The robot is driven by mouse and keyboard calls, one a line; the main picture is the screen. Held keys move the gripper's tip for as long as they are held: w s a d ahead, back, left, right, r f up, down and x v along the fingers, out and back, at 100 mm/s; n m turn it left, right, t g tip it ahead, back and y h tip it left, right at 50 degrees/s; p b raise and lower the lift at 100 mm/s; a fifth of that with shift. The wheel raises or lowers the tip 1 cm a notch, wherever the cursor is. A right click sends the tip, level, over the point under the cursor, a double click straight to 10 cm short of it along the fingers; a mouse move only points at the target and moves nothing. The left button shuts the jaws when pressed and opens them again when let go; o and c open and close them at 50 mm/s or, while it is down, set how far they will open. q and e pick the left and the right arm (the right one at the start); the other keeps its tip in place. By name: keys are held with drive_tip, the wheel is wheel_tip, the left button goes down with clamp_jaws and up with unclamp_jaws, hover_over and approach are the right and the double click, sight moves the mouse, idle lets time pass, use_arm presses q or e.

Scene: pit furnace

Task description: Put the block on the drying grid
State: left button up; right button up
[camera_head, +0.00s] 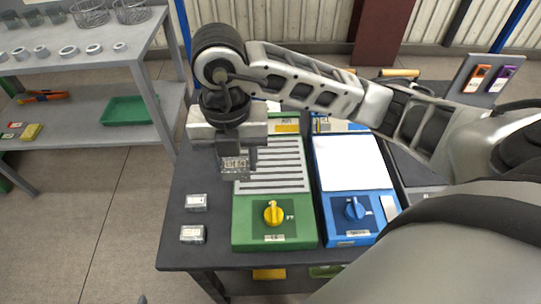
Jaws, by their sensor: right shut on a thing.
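My right arm reaches in from the right, and its right gripper (234,157) points down over the left edge of the green unit. The gripper is shut on a small silvery block (235,168), partly hidden by the fingers. The drying grid (284,178) is the slatted pale top of the green unit, just right of the held block. I cannot tell whether the block touches the grid. Two similar blocks lie on the dark table, one block (196,202) behind the other block (192,234). My left gripper is not in view.
The green unit has a yellow knob (273,213). A blue unit (346,225) with a white plate (349,164) stands to its right. A shelf rack (75,133) at left holds a green tray (130,110), rings and wire baskets. Dark tabletop (178,257) is bare around the loose blocks.

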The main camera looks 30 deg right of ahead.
drive_tip(key=w+d+f, duration=0.4)
drive_tip(key=d, duration=0.3)
hover_over(271, 163)
drive_tip(key=f, duration=0.4)
drive_tip(key=shift+s+a+f+p, duration=0.2)
drive_tip(key=shift+a+f+p, duration=0.1)
drive_tip(key=shift+a+f, duration=0.1)
drive_tip(key=f, duration=0.3)
drive_tip(key=shift+w+d+p, duration=0.15)
drive_tip(key=shift+d+p, duration=0.15)
drive_tip(key=shift+d, duration=0.05)
drive_tip(key=shift+f, duration=0.45)
drive_tip(key=shift+f, duration=0.1)
drive_tip(key=o, duration=1.2)
